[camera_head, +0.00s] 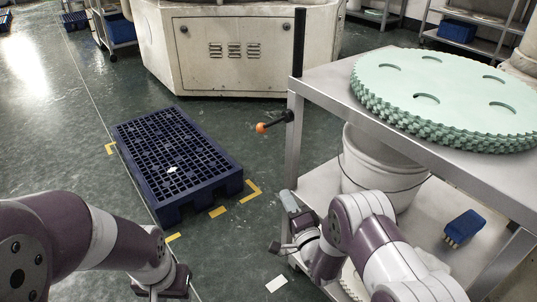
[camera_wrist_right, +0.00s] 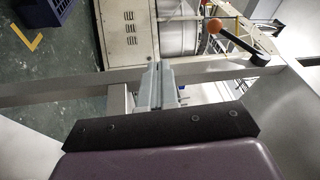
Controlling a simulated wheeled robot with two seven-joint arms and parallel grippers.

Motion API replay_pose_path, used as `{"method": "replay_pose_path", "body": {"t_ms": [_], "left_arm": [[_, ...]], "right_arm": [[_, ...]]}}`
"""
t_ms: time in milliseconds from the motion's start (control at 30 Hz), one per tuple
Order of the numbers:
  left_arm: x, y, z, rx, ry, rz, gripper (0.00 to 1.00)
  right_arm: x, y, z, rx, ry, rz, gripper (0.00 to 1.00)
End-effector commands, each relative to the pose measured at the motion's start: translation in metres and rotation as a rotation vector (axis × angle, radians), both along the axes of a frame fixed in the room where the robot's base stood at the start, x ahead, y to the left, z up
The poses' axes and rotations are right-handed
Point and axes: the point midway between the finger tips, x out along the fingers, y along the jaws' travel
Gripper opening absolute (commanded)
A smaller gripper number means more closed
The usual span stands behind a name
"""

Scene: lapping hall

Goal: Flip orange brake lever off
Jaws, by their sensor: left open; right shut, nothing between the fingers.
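The brake lever is a short black arm (camera_head: 276,122) with an orange ball knob (camera_head: 261,128), sticking out to the left from a post of the steel cart (camera_head: 309,85). In the right wrist view the orange knob (camera_wrist_right: 214,26) and black arm (camera_wrist_right: 238,44) show at upper right, beyond the fingers. My right gripper (camera_head: 289,201) is below the lever, apart from it; its fingers (camera_wrist_right: 157,85) are together and empty. My left gripper (camera_head: 165,285) is at the bottom edge, open, partly cut off, and far from the lever.
Green toothed discs (camera_head: 446,92) are stacked on the cart top. A dark blue pallet (camera_head: 177,164) lies on the floor at left. A beige machine (camera_head: 241,45) stands behind.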

Motion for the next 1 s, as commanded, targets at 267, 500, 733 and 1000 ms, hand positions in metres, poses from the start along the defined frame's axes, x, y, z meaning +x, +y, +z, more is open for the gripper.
{"method": "replay_pose_path", "body": {"t_ms": [267,500,733,1000], "left_arm": [[0.000,0.000,0.000,0.000,0.000,0.000,0.43],[0.000,0.000,-0.001,0.000,0.000,0.000,0.43],[0.000,0.000,-0.016,0.000,0.000,0.000,0.43],[0.000,0.000,-0.043,0.000,0.000,0.000,0.43]], "right_arm": [[-0.015,0.000,0.052,0.356,-0.183,0.121,0.00],[-0.014,0.000,0.052,0.354,-0.183,0.120,0.00],[0.008,0.010,0.062,0.353,-0.186,0.120,0.00],[0.057,0.031,0.087,0.353,-0.185,0.119,0.00]]}}
